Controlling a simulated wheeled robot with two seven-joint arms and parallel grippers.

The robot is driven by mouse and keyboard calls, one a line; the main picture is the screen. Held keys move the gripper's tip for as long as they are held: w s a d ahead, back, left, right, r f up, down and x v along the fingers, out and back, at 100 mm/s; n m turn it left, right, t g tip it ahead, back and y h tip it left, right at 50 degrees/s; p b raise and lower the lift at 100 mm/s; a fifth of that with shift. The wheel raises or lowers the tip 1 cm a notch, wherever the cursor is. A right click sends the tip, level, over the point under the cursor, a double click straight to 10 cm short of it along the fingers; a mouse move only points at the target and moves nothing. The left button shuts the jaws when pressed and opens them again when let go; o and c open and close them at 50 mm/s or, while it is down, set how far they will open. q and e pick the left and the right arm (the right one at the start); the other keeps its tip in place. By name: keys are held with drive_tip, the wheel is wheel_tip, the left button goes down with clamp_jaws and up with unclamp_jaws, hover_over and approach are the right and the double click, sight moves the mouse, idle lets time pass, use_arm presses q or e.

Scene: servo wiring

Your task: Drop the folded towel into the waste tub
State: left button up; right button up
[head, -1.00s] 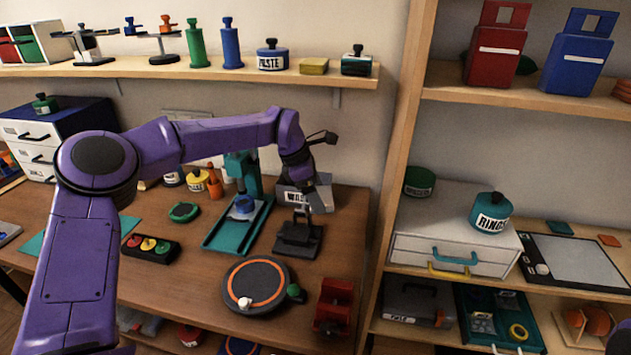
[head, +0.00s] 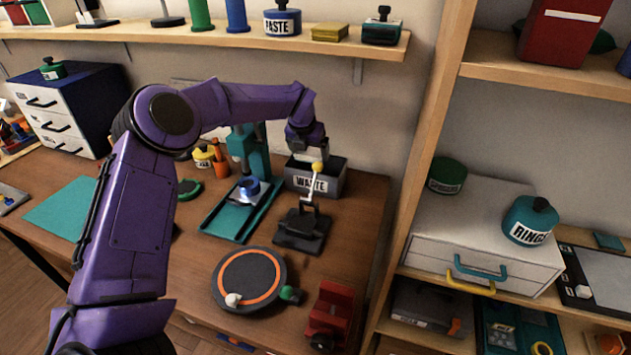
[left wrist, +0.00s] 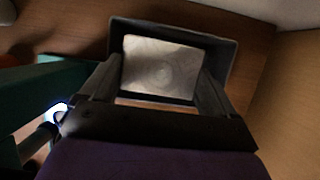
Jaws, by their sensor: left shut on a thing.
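The waste tub (head: 331,184), a grey open box labelled WASTE, stands at the back of the workbench. My left gripper (head: 311,152) points down over its opening. In the left wrist view my left gripper (left wrist: 158,82) is shut on the folded towel (left wrist: 160,66), a pale, whitish square between the two fingers. The dark rim of the tub (left wrist: 228,42) surrounds the towel on the far side and the sides. I cannot tell how deep the towel is. In the head view the towel cannot be made out. My right gripper is not in view.
A black stand (head: 302,232) and a pale stick with a yellow ball (head: 317,168) are in front of the tub. A teal press (head: 240,210) is to its left. A round turntable (head: 248,280) and a red vise (head: 330,315) are nearer. A shelf (head: 300,42) runs above.

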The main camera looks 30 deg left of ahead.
use_arm(q)
drive_tip(key=shift+w+f, duration=0.1)
drive_tip(key=shift+f, duration=0.7)
drive_tip(key=shift+r, duration=0.1)
drive_tip(key=o, duration=0.7)
drive_tip(key=shift+o, duration=0.2)
drive_tip(key=b+v, duration=0.2)
drive_tip(key=v, duration=0.5)
drive_tip(key=shift+r, duration=0.2)
